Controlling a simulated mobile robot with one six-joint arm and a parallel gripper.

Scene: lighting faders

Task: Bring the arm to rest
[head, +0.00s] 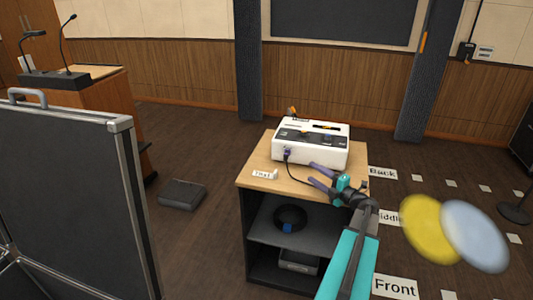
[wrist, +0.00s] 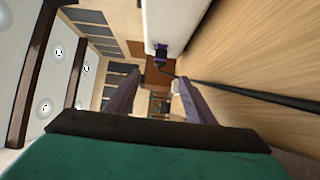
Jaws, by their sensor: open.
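My gripper (head: 312,174) is at the right front of the small cabinet's wooden top (head: 256,160), its two purple fingers apart with nothing visible between them. In the wrist view my gripper (wrist: 157,82) also shows spread and empty, seen close beside the wooden surface and the white box's side. The white fader box (head: 311,155) stands on the cabinet top behind the fingers, with dark panels and an orange piece on top. A purple plug (head: 287,152) with a black cable sits at its front left. The gap between my fingers and the wood is hard to judge.
The open shelves hold a black coil (head: 290,217) and a grey box (head: 299,261). A dark case (head: 60,190) and lectern (head: 95,105) stand left. Floor labels such as Front (head: 395,287) lie right. Blurred yellow and pale discs hang near right.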

